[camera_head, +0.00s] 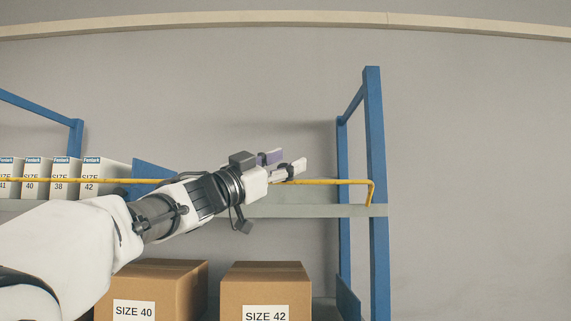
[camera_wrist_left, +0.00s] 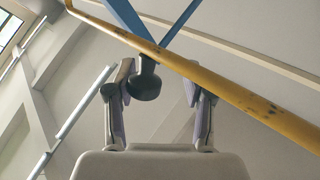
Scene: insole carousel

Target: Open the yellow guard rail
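The yellow guard rail (camera_head: 325,182) runs level across the front of the shelf and bends down at its right end by the blue post. It crosses the left wrist view (camera_wrist_left: 240,98) diagonally, just beyond my fingertips. A dark grey round knob (camera_wrist_left: 147,85) shows between the fingers, at the rail's edge. My left gripper (camera_head: 284,161) is at the rail, left of its right end. Its fingers are apart (camera_wrist_left: 163,82) with a gap around the knob; I see no grip on it. My arm hides part of the rail. My right gripper is not in view.
The shelf's blue post (camera_head: 375,150) stands right of the gripper. White size-labelled boxes (camera_head: 65,180) stand on the upper shelf at left. Brown cartons marked SIZE 40 (camera_head: 180,285) and SIZE 42 (camera_head: 265,285) sit below. The space right of the post is clear.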

